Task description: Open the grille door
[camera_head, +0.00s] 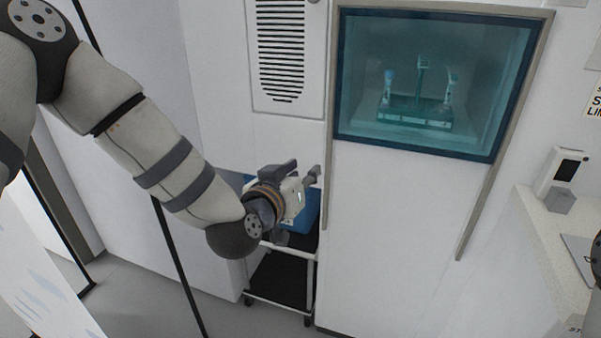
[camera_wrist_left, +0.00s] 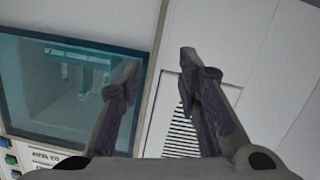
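The grille door (camera_head: 288,30) is a white panel with dark horizontal slots, at the top centre of the head view. It looks closed, flush with the white wall. A small round grey knob (camera_head: 313,1) shows at its upper right, cut by the picture edge. The grille door also shows in the left wrist view (camera_wrist_left: 182,135), partly behind a finger. My left gripper (camera_head: 304,171) is below the door in the head view, apart from it. Its fingers are spread and empty in the left wrist view (camera_wrist_left: 160,66). My right gripper does not show.
A teal glass window (camera_head: 425,135) in a metal frame, with a tube rack (camera_head: 415,112) behind it, is right of the door. A cart (camera_head: 280,300) with a blue item (camera_head: 309,212) stands below my left gripper. A counter (camera_head: 545,225) is at the right.

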